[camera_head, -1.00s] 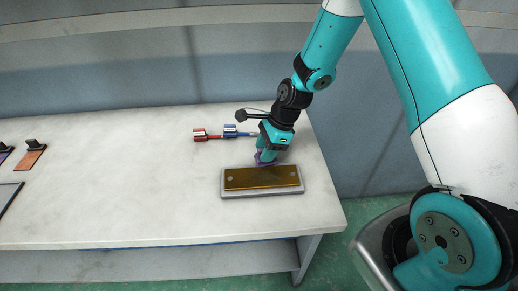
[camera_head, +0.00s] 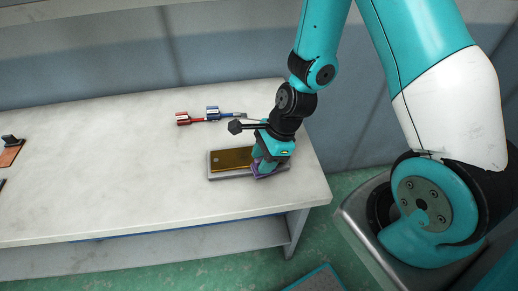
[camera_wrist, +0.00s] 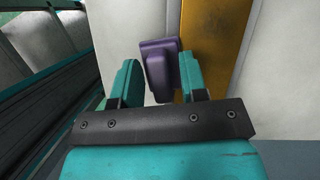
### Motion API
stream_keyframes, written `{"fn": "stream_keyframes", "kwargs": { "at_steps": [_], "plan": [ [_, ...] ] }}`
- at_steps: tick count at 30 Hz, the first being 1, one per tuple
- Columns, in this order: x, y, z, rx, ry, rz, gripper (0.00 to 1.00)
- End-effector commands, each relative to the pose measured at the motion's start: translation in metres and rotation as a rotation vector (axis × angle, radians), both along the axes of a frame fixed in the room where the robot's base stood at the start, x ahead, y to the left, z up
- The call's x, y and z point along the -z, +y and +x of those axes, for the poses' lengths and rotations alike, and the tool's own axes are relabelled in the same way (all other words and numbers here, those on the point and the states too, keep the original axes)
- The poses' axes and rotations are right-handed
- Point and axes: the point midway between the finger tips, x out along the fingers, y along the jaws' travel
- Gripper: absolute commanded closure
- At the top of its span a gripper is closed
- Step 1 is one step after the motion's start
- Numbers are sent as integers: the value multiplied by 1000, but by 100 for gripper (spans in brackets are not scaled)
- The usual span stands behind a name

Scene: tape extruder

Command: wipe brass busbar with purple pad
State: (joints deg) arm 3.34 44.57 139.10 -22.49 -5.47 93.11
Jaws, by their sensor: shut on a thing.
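The brass busbar (camera_head: 231,157) lies flat on a grey base plate (camera_head: 216,177) near the table's right end. It also runs along the right of the wrist view (camera_wrist: 216,40). My gripper (camera_head: 266,160) is over the busbar's right end and hides that end. It is shut on the purple pad (camera_head: 258,170). In the wrist view my gripper (camera_wrist: 158,85) has the purple pad (camera_wrist: 158,60) between its fingers, at the brass edge. I cannot tell how firmly the pad touches the brass.
Red (camera_head: 184,119) and blue (camera_head: 213,113) tools lie on the table behind the busbar. An orange pad with a black handle (camera_head: 10,153) sits at the far left. The pale table top (camera_head: 110,170) is clear between them. The table's right edge is close to my gripper.

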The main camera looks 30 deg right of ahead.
Motion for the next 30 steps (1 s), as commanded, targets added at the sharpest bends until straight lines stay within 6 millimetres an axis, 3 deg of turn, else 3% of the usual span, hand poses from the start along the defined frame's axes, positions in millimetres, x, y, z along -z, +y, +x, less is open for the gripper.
{"fn": "stream_keyframes", "kwargs": {
  "at_steps": [23, 30],
  "plan": [
    [1, -1, -1, -1, 8, -2, 79],
    [-1, -6, 33, 1, 2, -3, 79]
  ]
}}
